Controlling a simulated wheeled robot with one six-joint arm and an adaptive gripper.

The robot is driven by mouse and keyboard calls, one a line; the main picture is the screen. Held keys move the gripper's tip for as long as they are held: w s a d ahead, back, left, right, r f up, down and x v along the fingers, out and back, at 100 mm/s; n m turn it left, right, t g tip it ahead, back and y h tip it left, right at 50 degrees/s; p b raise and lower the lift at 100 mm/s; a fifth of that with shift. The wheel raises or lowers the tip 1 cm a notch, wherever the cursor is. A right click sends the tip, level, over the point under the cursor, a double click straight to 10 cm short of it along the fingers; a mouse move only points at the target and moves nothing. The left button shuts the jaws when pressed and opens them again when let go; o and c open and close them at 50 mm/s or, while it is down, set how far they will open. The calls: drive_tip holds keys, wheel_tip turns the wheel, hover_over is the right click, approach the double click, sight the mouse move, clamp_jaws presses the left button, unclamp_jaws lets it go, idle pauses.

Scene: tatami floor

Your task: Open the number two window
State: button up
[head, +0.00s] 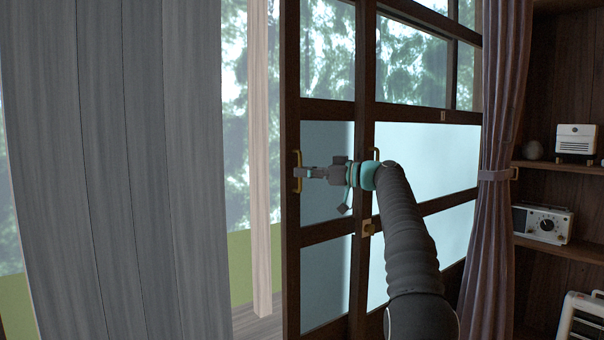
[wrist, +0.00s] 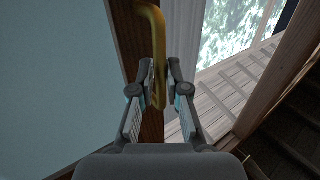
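The dark-framed sliding window (head: 328,110) has clear upper panes and frosted lower panes. A brass handle (head: 298,185) sits on its left stile; the handle also shows in the wrist view (wrist: 159,50). My gripper (head: 302,173) is at this handle, its fingers on either side of it in the wrist view (wrist: 160,88). Whether the fingers press on the handle cannot be told. Another framed panel (head: 425,150) stands to the right, with a second brass handle (head: 376,153) partly behind my arm. No number label is readable.
A gap with a pale wooden post (head: 261,160) and trees outside lies left of the window's stile. A grey curtain (head: 120,170) hangs at left, a tied mauve curtain (head: 498,170) at right. Shelves hold a radio (head: 543,223). A small brass fitting (head: 367,228) sits below my arm.

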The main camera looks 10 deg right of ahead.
drive_tip(key=shift+d, duration=0.1)
drive_tip(key=v, duration=1.2)
idle(0.4)
